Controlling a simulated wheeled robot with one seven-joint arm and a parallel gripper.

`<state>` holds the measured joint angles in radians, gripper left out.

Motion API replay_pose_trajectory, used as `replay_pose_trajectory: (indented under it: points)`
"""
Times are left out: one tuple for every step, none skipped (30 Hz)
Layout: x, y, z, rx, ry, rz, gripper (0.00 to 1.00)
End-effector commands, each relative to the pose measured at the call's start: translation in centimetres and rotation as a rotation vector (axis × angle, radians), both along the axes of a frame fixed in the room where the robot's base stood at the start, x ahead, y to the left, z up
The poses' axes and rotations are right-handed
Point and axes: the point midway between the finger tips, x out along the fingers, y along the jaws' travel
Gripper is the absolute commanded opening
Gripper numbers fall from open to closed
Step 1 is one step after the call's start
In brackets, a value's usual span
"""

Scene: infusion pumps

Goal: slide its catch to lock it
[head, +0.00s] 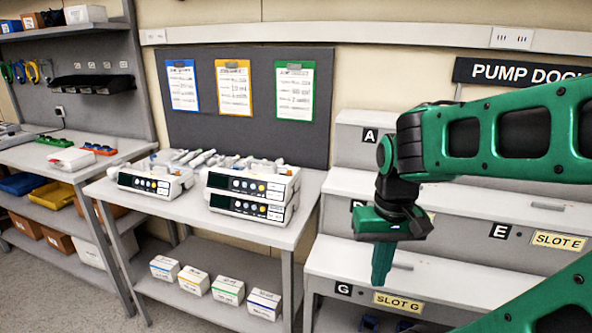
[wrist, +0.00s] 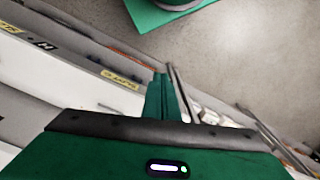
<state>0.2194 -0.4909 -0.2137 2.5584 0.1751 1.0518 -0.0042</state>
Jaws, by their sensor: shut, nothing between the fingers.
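My gripper (head: 382,283) is green, points down and is shut, with nothing between its fingers. It is over the front of the stepped grey pump dock (head: 460,290), near the label SLOT G (head: 398,303). A small grey bar (head: 404,267), possibly a catch, lies on the step just right of my fingertips; I cannot tell whether they touch. A similar grey bar (head: 548,206) lies above the SLOT E label (head: 559,241). In the wrist view my shut fingers (wrist: 160,92) are beside a yellow slot label (wrist: 120,79). No pump shows on the visible dock steps; my arm hides part of the dock.
White infusion pumps (head: 155,180), two of them stacked (head: 250,206), stand on a grey table (head: 190,208) left of the dock. Several small boxes (head: 228,289) sit on its lower shelf. A side bench (head: 45,150) is at far left. Floor shows in the wrist view.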

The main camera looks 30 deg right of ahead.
Motion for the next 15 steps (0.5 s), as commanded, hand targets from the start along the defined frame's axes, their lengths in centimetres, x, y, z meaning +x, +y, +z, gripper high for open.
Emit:
replay_pose_trajectory:
  points:
    - [1.0,-0.4,0.9,-0.007,-0.041,-0.017,0.00]
    - [2.2,-0.7,1.4,-0.011,-0.067,-0.027,0.00]
    - [4.3,-1.3,2.4,-0.016,-0.111,-0.044,0.00]
    - [6.2,-1.7,3.3,-0.018,-0.150,-0.059,0.00]
    - [8.2,-2.2,4.2,-0.020,-0.195,-0.075,0.00]
    - [10.9,-2.8,5.7,-0.019,-0.256,-0.099,0.00]
    - [12.8,-3.3,6.8,-0.017,-0.302,-0.116,0.00]
    - [14.8,-3.7,8.0,-0.013,-0.348,-0.133,0.00]
    - [17.1,-4.3,9.6,-0.006,-0.408,-0.154,0.00]
    - [18.8,-4.7,10.7,0.001,-0.449,-0.168,0.00]
    - [20.3,-5.0,11.7,0.009,-0.486,-0.181,0.00]
    - [22.0,-5.4,13.0,0.021,-0.531,-0.196,0.00]
    - [23.0,-5.7,13.8,0.029,-0.559,-0.205,0.00]
    - [24.0,-5.8,14.6,0.037,-0.585,-0.212,0.00]
    - [24.9,-6.0,15.4,0.047,-0.609,-0.220,0.00]
